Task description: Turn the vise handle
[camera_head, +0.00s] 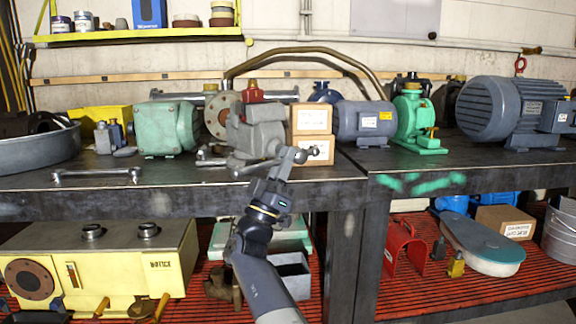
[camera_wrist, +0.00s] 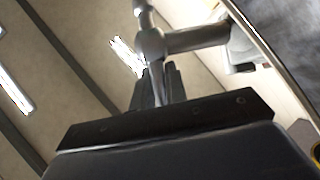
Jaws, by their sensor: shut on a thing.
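The grey vise (camera_head: 258,135) stands on the dark workbench near its front edge, at the middle of the head view. Its handle (camera_head: 300,155) sticks out at the front right of the vise, with a rounded knob at its upper end. In the wrist view the grey handle bar (camera_wrist: 147,22) runs through a round hub on the thick screw (camera_wrist: 195,38). My gripper (camera_head: 279,172) comes up from below in front of the bench edge. In the wrist view my gripper's fingers (camera_wrist: 157,86) are shut around the lower part of the bar, hiding its lower end.
Two cardboard boxes (camera_head: 312,119) are stacked right behind the handle. A green gearbox (camera_head: 166,128) stands left of the vise, and a blue-grey motor (camera_head: 364,122) right. A metal bar tool (camera_head: 97,174) lies at the front left. The lower shelf (camera_head: 400,285) holds several parts.

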